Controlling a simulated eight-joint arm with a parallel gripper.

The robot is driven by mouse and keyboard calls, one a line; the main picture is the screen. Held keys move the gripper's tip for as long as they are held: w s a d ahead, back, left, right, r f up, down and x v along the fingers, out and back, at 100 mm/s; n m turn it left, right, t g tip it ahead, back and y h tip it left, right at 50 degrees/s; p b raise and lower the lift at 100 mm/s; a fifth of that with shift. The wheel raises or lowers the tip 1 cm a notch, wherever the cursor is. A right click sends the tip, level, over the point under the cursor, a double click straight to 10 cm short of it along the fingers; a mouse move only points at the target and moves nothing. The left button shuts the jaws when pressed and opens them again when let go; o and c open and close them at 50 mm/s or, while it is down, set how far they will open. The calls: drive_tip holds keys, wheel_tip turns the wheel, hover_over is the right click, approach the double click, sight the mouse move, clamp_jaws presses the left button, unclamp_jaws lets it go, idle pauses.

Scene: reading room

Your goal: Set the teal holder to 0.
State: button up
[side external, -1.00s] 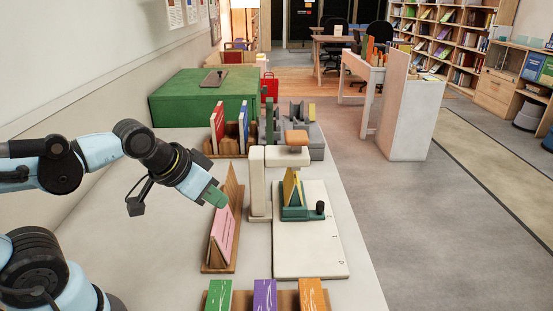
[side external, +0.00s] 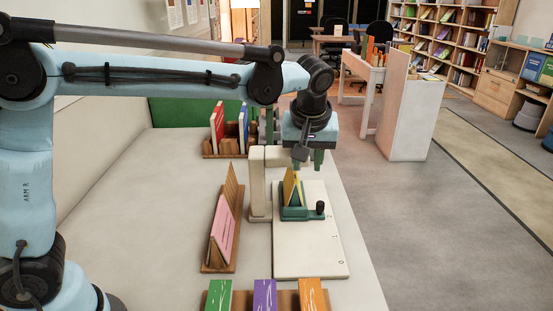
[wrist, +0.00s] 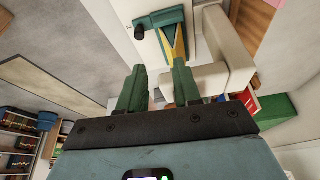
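The teal holder (side external: 295,214) sits on a pale board (side external: 308,262) with a yellow piece (side external: 290,187) standing in it. A black knob (side external: 320,208) is on its right side. The board shows a "0" near its front end and a "1" further back; the holder is behind both. My gripper (side external: 308,163) points down above and just behind the holder, its green fingers apart with nothing seen between them. In the wrist view the holder (wrist: 172,14) and knob (wrist: 139,32) lie beyond the open fingertips (wrist: 160,80).
A cream upright block (side external: 259,185) stands left of the board, close to the holder. A wooden stand with a pink card (side external: 223,238) is further left. Green, purple and orange books (side external: 264,296) are at the front. The table's right edge runs near the board.

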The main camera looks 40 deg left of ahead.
sight(321, 203)
drive_tip(key=w+d+f+n+y, duration=0.1)
drive_tip(key=w+d+f+n, duration=0.2)
drive_tip(key=w+d, duration=0.1)
drive_tip(key=shift+g, duration=0.4)
drive_tip(key=x, duration=1.2)
drive_tip(key=shift+c, duration=0.5)
clamp_jaws()
